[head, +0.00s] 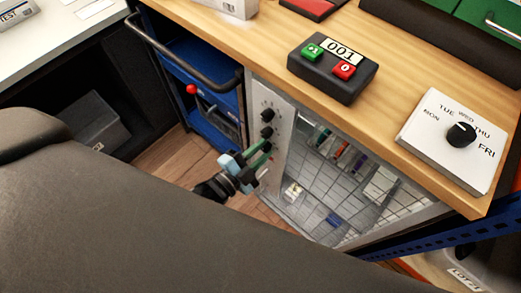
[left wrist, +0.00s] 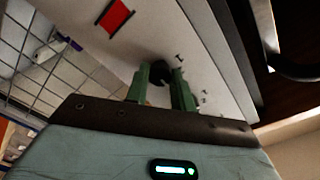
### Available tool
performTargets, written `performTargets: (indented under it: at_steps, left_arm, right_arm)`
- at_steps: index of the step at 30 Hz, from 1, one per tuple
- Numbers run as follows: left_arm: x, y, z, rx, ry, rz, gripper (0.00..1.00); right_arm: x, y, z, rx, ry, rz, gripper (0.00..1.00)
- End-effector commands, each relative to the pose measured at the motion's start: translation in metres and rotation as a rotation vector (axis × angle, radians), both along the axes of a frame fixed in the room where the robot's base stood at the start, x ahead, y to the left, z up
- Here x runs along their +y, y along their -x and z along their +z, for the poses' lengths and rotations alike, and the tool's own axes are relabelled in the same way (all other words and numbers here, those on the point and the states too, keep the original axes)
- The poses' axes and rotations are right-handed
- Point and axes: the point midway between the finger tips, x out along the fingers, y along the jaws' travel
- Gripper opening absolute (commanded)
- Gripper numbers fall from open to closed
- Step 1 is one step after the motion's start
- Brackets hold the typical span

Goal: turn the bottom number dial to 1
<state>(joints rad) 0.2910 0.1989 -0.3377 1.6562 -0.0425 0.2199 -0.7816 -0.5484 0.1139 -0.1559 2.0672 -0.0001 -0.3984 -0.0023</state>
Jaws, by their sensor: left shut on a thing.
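A pale vertical control panel (head: 280,112) beside the wire-shelved cabinet carries black dials in a column. The upper dial (head: 267,115) and the middle dial (head: 267,132) show in the head view. My left gripper (head: 264,153) is at the lowest dial, its green fingers reaching to the panel. In the left wrist view the two green fingers are shut on the black bottom dial (left wrist: 158,72), one on each side. Small marks ring this dial, but its numbers and pointer cannot be read. My right gripper is not in view.
A red rectangle (left wrist: 115,17) sits on the panel near the gripped dial. A blue cart (head: 205,85) with a dark handle stands left of the panel. Above are the wooden worktop (head: 400,60), a 001 counter box (head: 332,70) and a weekday dial box (head: 450,150).

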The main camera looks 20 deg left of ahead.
Motion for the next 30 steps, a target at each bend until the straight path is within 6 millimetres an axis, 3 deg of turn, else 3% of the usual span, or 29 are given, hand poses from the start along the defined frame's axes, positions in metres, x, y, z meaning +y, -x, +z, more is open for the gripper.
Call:
performTargets:
  at_steps: [11,30]
  left_arm:
    - [0.000,0.000,0.001,0.044,0.122,0.000,0.01]
    - [0.001,0.000,0.000,0.245,0.672,0.001,0.01]
  right_arm:
    - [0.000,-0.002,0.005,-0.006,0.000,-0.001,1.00]
    - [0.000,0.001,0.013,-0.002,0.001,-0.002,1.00]
